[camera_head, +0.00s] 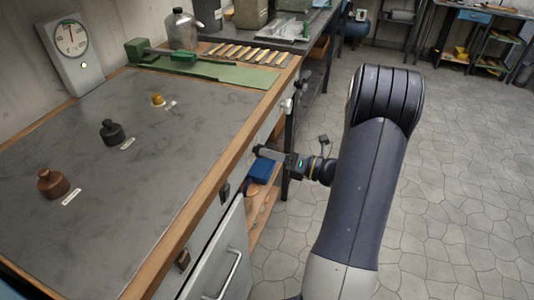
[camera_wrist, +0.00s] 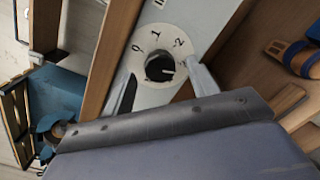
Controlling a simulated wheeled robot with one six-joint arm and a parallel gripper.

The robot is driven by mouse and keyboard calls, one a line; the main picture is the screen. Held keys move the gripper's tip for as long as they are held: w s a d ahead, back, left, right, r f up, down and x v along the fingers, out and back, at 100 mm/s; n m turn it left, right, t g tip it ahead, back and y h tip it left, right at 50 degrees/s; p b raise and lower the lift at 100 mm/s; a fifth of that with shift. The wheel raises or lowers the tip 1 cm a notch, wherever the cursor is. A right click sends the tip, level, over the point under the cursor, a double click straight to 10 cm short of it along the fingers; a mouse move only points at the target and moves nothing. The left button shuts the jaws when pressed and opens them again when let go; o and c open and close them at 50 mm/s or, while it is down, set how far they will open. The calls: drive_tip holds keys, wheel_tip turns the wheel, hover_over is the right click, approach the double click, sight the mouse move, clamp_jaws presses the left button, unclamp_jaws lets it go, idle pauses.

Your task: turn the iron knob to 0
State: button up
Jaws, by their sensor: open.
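A round black knob (camera_wrist: 160,68) sits on a white dial in the wrist view. The dial (camera_wrist: 150,40) has the numbers 0, 1 and 2 around its upper edge, and 0 is at the left. A pale mark on the knob points to the right, away from the 0. No name for the knob is readable. My gripper (camera_wrist: 165,86) is open, with a dark finger left of the knob and a grey finger right of it; contact cannot be told. In the head view my gripper (camera_head: 259,151) is at the bench's front face, and the dial is not clearly visible there.
A blue box (camera_head: 263,170) is below my gripper. The tiled floor (camera_head: 460,190) at right is free.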

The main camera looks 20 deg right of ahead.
drive_tip(key=shift+x, duration=0.95)
drive_tip(key=shift+c, duration=0.6)
drive_tip(key=c, duration=0.9)
